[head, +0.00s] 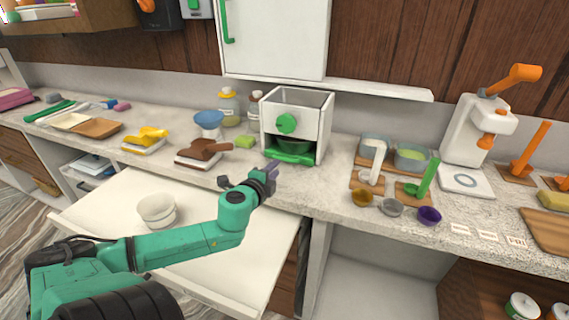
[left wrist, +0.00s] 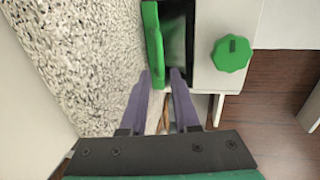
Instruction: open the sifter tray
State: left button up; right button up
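The sifter is a white box (head: 312,118) with an open top and a round green knob (head: 287,123), standing on the counter. Its green tray (head: 290,153) shows at the bottom front, below a dark opening. My left gripper (head: 272,173) is just in front of the tray, low over the counter's front edge. In the left wrist view the knob (left wrist: 231,53) is at the right and the tray's green front (left wrist: 153,42) is at upper middle. My two purple fingers (left wrist: 162,74) are apart, with the near end of the green front between or just beyond them. I cannot tell if they touch it. My right gripper is out of view.
A pulled-out white drawer (head: 95,212) with white bowls (head: 157,211) lies below my left arm. A green sponge (head: 244,141) and brown scoop (head: 203,149) are left of the sifter. Small cups (head: 391,207) and wooden stands are to its right. A white cabinet (head: 275,37) hangs above.

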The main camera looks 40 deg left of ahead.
aim_at(284, 160)
pick_arm(q)
jog(key=b+x, duration=0.1)
jog(key=x, duration=0.4)
jog(key=shift+f, duration=0.1)
jog(key=shift+w+a+b, duration=0.3)
jog(key=shift+w+b, duration=0.1)
jog(key=shift+w, duration=0.3)
jog(key=shift+x, duration=0.95)
jog(key=shift+w+a+f, duration=0.1)
jog(key=shift+w+f, duration=0.1)
jog(key=shift+w, duration=0.15)
grip_shut()
